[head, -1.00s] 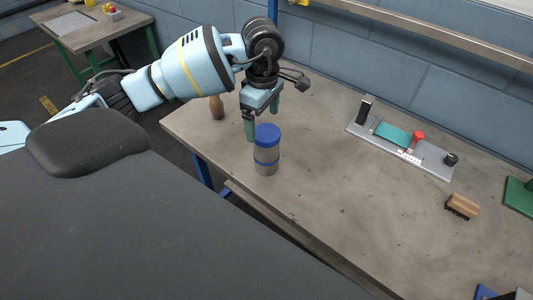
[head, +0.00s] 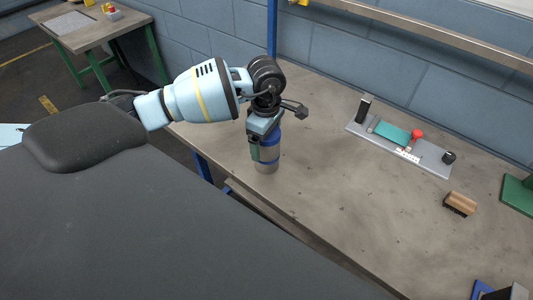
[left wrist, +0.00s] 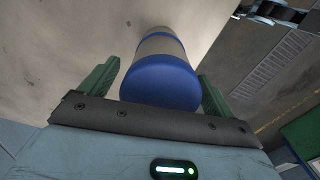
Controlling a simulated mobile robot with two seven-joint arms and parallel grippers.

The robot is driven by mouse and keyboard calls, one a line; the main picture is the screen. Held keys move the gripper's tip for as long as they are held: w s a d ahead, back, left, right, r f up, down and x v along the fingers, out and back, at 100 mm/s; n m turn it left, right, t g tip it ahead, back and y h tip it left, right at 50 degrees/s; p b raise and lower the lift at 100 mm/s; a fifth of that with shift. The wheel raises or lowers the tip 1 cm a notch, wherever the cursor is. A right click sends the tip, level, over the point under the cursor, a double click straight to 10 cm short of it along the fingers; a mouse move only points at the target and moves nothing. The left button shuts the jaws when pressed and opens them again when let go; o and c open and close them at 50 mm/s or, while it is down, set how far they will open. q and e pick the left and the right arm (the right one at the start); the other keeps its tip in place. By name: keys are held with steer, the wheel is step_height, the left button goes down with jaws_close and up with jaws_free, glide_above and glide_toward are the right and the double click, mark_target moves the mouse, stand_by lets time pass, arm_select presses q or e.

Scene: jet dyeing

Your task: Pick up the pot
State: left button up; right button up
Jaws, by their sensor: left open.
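The pot (head: 268,167) is a grey cylinder with a blue lid and a blue band. It stands upright on the workbench (head: 340,190) near its front left edge. In the left wrist view the pot's blue lid (left wrist: 160,82) lies between two green fingers, with a small gap on each side. My left gripper (head: 262,150) is open around the upper part of the pot, and it also shows in the left wrist view (left wrist: 158,88). In the head view the gripper hides most of the lid. My right gripper is not in view.
A grey fixture (head: 430,155) with a teal block and a red knob lies at the bench's back right. A green-based object (head: 520,193) is at the right edge. The middle of the bench is clear.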

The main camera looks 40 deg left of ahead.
arm_select(q)
steer(key=c, duration=1.7)
steer(key=shift+o, duration=0.2)
steer(key=shift+r, duration=0.1)
steer(key=shift+r, duration=1.6)
steer(key=shift+s+d+r, duration=0.2)
steer(key=shift+s+d, duration=0.15)
steer(key=shift+s, duration=0.2)
steer(key=s+d, duration=0.2)
steer(key=s, duration=0.2)
steer(key=s+d+r, duration=0.1)
steer(key=s+d, duration=0.2)
steer(key=s, duration=0.1)
steer(key=s+d+b, duration=0.1)
steer(key=s+d, duration=0.1)
steer(key=s, duration=0.2)
steer(key=shift+s+d+r, duration=0.15)
steer(key=shift+s+d, duration=0.1)
steer(key=shift+d, duration=0.15)
